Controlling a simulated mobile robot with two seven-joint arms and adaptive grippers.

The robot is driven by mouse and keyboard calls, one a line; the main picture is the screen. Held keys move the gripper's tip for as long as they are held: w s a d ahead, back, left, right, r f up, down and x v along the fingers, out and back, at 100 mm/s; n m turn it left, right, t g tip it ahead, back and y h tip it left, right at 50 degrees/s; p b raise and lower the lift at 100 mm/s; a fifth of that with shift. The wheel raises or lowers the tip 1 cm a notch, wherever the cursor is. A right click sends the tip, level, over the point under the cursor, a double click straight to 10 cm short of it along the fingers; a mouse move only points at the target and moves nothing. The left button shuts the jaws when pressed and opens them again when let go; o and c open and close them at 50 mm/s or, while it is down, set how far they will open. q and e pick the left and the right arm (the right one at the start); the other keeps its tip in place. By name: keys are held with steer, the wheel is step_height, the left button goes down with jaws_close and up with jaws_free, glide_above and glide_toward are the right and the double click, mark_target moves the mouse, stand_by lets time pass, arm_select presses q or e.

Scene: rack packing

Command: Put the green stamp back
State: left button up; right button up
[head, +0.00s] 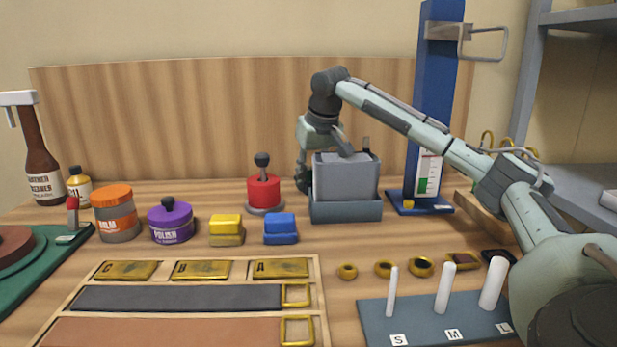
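I cannot make out a green stamp. My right gripper (304,170) reaches down at the left side of a grey box (346,176) standing in a low blue-grey holder (346,211). The box hides part of the gripper, so I cannot tell whether its fingers are open or hold anything. A thin dark upright piece shows behind the box's right end; what it belongs to is hidden. A red stamp-like piece (263,190) with a dark knob stands on a grey base to the left of the gripper. My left gripper is not in view.
Yellow (226,226) and blue (281,226) blocks, a purple polish tin (170,222) and an orange-lidded jar (116,214) stand to the left. A wooden tray (322,285) and a ring stand (420,318) fill the front. A blue post (437,80) rises right of the box.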

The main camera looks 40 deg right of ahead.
steer(key=shift+o, duration=0.8)
steer(key=shift+r, duration=0.15)
steer(key=v, duration=1.2)
steer(key=shift+a, duration=0.1)
